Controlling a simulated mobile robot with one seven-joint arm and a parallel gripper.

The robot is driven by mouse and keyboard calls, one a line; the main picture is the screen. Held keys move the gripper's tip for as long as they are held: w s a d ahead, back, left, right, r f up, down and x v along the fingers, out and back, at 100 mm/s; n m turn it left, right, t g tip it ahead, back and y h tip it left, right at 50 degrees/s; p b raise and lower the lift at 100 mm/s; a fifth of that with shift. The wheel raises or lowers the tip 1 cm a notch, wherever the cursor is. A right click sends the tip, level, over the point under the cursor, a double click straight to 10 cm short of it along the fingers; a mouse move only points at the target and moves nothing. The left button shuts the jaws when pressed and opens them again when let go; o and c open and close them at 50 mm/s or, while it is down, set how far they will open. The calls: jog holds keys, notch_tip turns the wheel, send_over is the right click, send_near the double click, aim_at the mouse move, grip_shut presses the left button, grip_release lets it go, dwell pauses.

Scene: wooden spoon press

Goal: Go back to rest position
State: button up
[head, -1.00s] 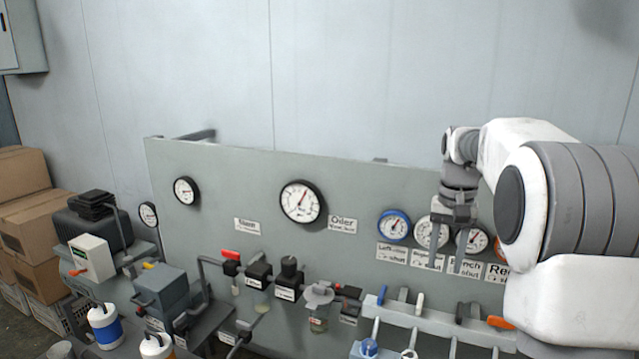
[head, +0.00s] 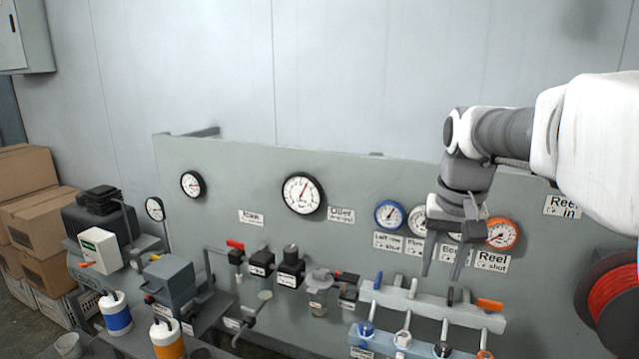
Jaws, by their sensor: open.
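My gripper (head: 441,272) hangs in front of the right part of the grey panel (head: 240,190), with its fingers pointing down and apart. It is open and nothing shows between its fingers. It covers part of the gauge row, between the blue-rimmed gauge (head: 390,214) and the orange-rimmed gauge (head: 502,233). The fingertips are above the valve manifold (head: 430,302) and look clear of its handles. My white and grey arm reaches in from the right edge.
A red hose reel (head: 612,292) is at the right, below my arm. Bottles (head: 115,313), a grey box (head: 168,278) and cardboard boxes (head: 40,225) stand at the left. The wall above the panel is clear.

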jog(key=s+a+f+n+t, duration=0.1)
jog(key=s+a+f, duration=0.1)
jog(key=s, duration=0.7)
jog(key=s+a+f+n+t, duration=0.1)
jog(key=s+a+f+t, duration=0.1)
jog(key=s, duration=0.7)
jog(key=shift+s+a+f+n+t, duration=0.2)
jog(key=shift+a+n+t, duration=0.15)
jog(key=shift+a, duration=0.5)
